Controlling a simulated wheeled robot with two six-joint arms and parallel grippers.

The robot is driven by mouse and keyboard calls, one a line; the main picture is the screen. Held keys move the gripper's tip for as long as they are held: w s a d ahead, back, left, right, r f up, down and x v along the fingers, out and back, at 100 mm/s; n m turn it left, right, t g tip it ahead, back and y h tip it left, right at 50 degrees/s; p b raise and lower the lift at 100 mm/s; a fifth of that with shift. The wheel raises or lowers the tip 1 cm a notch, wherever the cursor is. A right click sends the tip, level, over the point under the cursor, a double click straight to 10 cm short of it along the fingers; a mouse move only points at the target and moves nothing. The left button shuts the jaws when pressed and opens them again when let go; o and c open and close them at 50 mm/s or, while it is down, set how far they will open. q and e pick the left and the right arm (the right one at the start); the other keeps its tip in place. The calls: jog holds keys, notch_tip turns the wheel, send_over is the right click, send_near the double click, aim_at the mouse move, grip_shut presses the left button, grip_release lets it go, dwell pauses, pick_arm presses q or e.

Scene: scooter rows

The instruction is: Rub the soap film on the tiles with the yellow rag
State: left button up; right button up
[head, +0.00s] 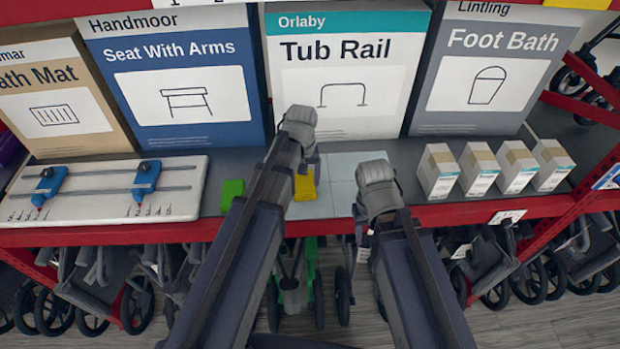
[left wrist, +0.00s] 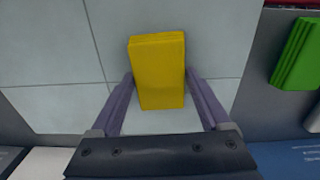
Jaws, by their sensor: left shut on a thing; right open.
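The yellow rag (head: 305,186) is a folded block over the pale tiles (head: 338,172) on the shelf, partly hidden by my left gripper (head: 308,170) in the head view. In the left wrist view the yellow rag (left wrist: 158,70) sits between the two fingers of my left gripper (left wrist: 160,84), which is shut on it. Pale square tiles (left wrist: 50,45) with thin joints lie beneath it. Whether the rag touches them is hard to tell. I cannot clearly make out the soap film. My right gripper (head: 363,212) is open near the shelf's front edge; its fingers are mostly hidden.
A green folded block (head: 232,193) lies left of the tiles; it also shows in the left wrist view (left wrist: 298,55). A white board with blue sliders (head: 105,188) is further left. Several small cartons (head: 478,169) stand right. Large boxes, including Tub Rail (head: 345,75), line the back.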

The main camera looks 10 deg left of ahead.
pick_arm(q)
jog(key=shift+s+a, duration=0.25)
jog(key=shift+a, duration=0.75)
jog(key=shift+s+a, duration=0.2)
jog(key=shift+a, duration=0.8)
jog(key=shift+s+a+r, duration=0.1)
jog(key=shift+s+a, duration=0.1)
jog(key=shift+a, duration=0.6)
jog(key=shift+s+a, duration=0.2)
jog(key=shift+a, duration=0.55)
jog(key=shift+w+a, duration=0.2)
jog(key=shift+w, duration=0.5)
jog(key=shift+w+a, duration=0.15)
jog(key=shift+w, duration=0.5)
jog(key=shift+w+d, duration=0.25)
jog(key=shift+d, duration=0.6)
jog(key=shift+w+d, duration=0.2)
jog(key=shift+d, duration=0.65)
jog(key=shift+d, duration=0.1)
